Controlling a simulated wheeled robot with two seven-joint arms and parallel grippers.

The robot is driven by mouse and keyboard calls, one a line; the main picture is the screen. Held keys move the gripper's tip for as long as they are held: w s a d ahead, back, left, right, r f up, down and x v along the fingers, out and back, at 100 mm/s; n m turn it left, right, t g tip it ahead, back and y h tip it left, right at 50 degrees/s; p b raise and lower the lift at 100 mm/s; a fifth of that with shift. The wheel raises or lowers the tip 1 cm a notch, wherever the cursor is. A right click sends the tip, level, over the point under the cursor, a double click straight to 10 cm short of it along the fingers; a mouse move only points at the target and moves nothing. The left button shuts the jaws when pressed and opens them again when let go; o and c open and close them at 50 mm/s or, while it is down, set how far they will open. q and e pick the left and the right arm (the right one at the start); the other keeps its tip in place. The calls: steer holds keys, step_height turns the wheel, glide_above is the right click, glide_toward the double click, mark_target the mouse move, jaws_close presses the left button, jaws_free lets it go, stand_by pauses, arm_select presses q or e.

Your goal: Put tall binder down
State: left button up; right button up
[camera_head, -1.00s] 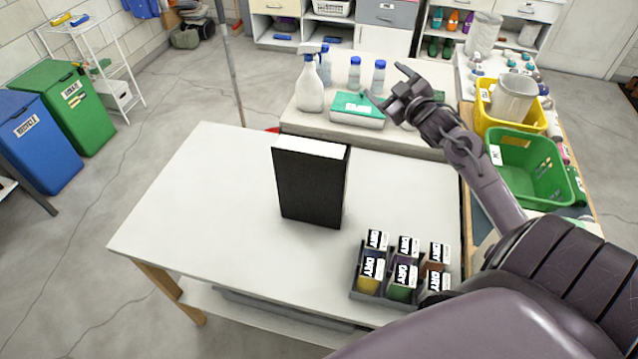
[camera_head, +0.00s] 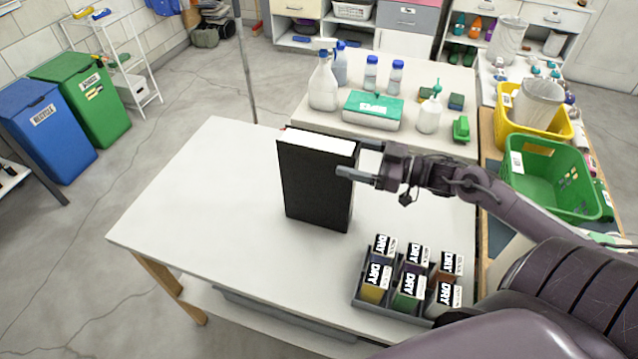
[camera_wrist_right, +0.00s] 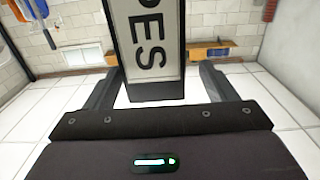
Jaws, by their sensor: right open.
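The tall black binder (camera_head: 316,185) stands upright on the white table (camera_head: 215,215), its white top edge facing up. My right gripper (camera_head: 354,160) is open at the binder's right side, near its upper part. One finger reaches past the near face and the other is at the far side. In the right wrist view, the binder's spine (camera_wrist_right: 153,45) with a white label and dark letters is between the spread fingers of the right gripper (camera_wrist_right: 152,85), with gaps on both sides. My left gripper is not in view.
A grey tray (camera_head: 360,292) of several labelled dry-goods boxes sits at the table's front right. Bottles and a green-topped box (camera_head: 373,110) stand on a farther table. Green (camera_head: 550,175) and yellow (camera_head: 560,128) baskets are at the right. The table's left part is clear.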

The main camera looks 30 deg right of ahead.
mark_target(339, 151)
steer(key=p+x, duration=0.1)
steer(key=x, duration=0.3)
steer(key=shift+w+d+r, duration=0.1)
steer(key=shift+w+d, duration=0.05)
steer(key=shift+d, duration=0.1)
steer(key=shift+w+a, duration=0.35)
steer(key=shift+c, duration=0.2)
jaws_close()
